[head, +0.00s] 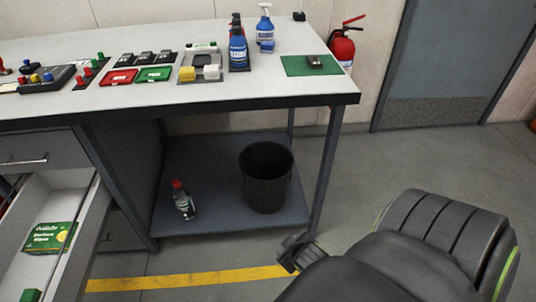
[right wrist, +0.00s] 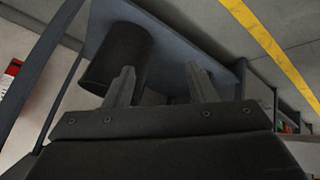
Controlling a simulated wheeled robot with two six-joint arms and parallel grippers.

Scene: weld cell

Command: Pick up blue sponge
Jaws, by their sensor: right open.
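I cannot make out a blue sponge for certain. On the workbench (head: 130,95) in the head view, a small blue item (head: 267,46) sits just in front of a blue spray bottle (head: 265,26); its kind is unclear. A grey tray (head: 215,50) nearby holds a yellow block (head: 187,75), a pale block (head: 211,73) and a dark item. My right gripper (head: 297,252) is low in front of the bench's right leg, well below the top. In the right wrist view the gripper (right wrist: 160,80) is open and empty, pointing toward the lower shelf. My left gripper is out of view.
A black bin (head: 266,178) and a red-capped bottle (head: 183,200) stand on the lower shelf (head: 225,225). An open drawer (head: 75,200) juts out at left. A green mat (head: 310,66) lies at the bench's right end, near a fire extinguisher (head: 342,46).

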